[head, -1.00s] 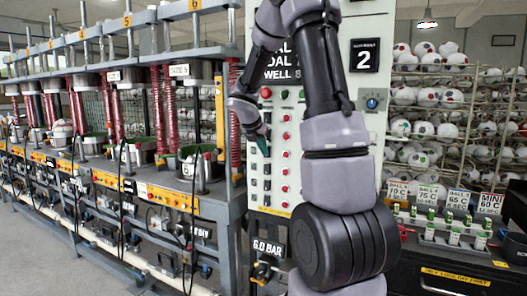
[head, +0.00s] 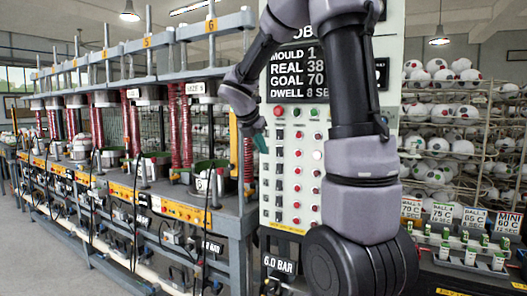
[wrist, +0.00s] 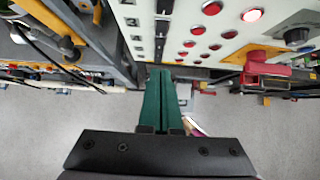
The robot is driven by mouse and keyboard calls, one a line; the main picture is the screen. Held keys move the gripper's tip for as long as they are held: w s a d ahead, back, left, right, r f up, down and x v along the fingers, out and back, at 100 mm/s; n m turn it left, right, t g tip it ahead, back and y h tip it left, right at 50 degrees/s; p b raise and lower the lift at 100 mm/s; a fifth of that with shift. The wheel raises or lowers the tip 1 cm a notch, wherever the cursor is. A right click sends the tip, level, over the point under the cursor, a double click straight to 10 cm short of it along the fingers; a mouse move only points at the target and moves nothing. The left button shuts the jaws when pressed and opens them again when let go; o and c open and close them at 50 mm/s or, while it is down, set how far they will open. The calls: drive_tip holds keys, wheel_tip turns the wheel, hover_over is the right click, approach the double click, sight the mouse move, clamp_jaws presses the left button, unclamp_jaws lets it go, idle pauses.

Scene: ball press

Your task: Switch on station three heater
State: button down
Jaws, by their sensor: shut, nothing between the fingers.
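The control panel (head: 305,210) stands upright in the middle of the head view. It carries a column of small black switches (head: 279,168) and columns of red buttons or lamps (head: 298,170). One lamp (head: 317,155) glows pale; a lit lamp (wrist: 252,14) also shows in the wrist view. The display (head: 296,66) reads mould 1, real 38, goal 70. The switch labels are too small to read, so I cannot tell which is station three's heater. My gripper (head: 259,138), with green fingers, is shut and empty at the panel's left edge. In the wrist view its fingertips (wrist: 168,75) appear near the panel's black switches.
A row of presses (head: 150,170) with red springs and numbered tags runs along the left. A red handle (wrist: 262,68) on a yellow mount sticks out by the panel in the wrist view. Ball racks (head: 445,110) stand at right. Grey floor is open at lower left.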

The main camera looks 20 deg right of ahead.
sight(279, 169)
drive_tip(key=shift+s+a+f, duration=0.15)
drive_tip(key=shift+s+f, duration=0.05)
drive_tip(key=shift+f, duration=0.5)
drive_tip(key=w+d+r+x, duration=0.1)
drive_tip(key=d+r+x, duration=0.1)
drive_tip(key=x, duration=1)
drive_tip(key=shift+w+f, duration=0.4)
drive_tip(key=shift+d, duration=0.2)
